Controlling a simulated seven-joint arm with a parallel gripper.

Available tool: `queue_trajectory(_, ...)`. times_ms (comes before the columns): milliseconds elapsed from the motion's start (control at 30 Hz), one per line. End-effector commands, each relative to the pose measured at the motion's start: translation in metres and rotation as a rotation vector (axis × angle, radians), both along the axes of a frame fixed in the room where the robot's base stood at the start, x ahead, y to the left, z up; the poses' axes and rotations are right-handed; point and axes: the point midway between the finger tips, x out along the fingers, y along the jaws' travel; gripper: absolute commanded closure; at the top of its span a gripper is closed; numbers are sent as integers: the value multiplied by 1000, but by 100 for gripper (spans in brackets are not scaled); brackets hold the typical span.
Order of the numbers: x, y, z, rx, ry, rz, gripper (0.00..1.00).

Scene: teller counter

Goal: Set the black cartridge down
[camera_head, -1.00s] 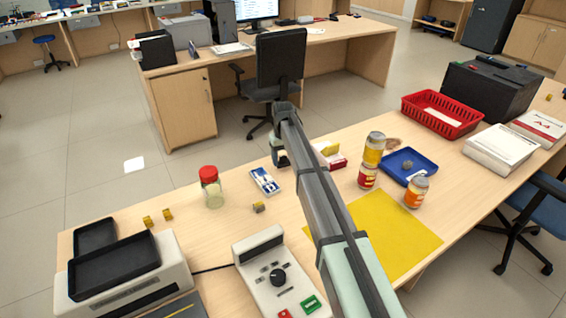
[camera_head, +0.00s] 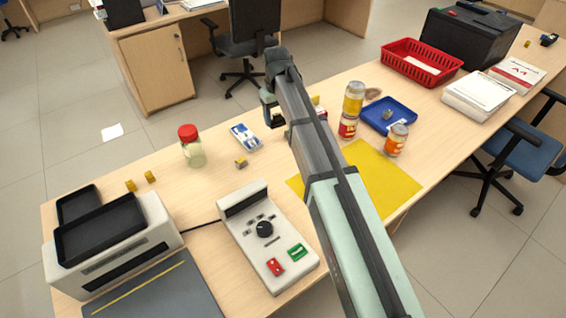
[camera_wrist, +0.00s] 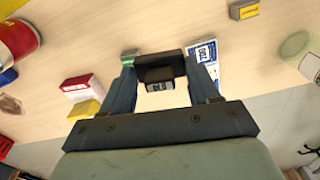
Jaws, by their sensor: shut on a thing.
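My gripper (camera_wrist: 160,72) is shut on the black cartridge (camera_wrist: 156,66), which spans the gap between the two fingers in the wrist view. A small light label with dark marks shows on its near face. In the head view my gripper (camera_head: 271,112) hangs at the far side of the wooden counter (camera_head: 225,185), right of the blue-and-white packet (camera_head: 244,137). The cartridge is hard to make out there. In the wrist view, bare counter lies beyond the cartridge, with the packet (camera_wrist: 204,58) close behind the right finger. I cannot tell the cartridge's exact height.
A red-lidded jar (camera_head: 191,147), a small yellow-grey block (camera_head: 240,162) and stacked cans (camera_head: 350,110) stand nearby. A red-and-white box (camera_wrist: 80,88) lies left of my gripper in the wrist view. A yellow mat (camera_head: 385,180) and blue tray (camera_head: 388,116) are farther right.

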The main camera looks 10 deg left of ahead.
Motion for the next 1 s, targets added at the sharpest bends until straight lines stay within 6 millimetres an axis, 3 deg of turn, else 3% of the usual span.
queue_trajectory(33, -24, -11, -2, -1, 1, 9, 69)
queue_trajectory(100, -42, -20, -4, -2, 3, 24, 69)
queue_trajectory(300, -74, -35, -8, -8, 12, 75, 69)
queue_trajectory(567, -76, -35, -13, -13, 23, 153, 69)
queue_trajectory(1000, -76, -35, -68, -13, 23, 154, 69)
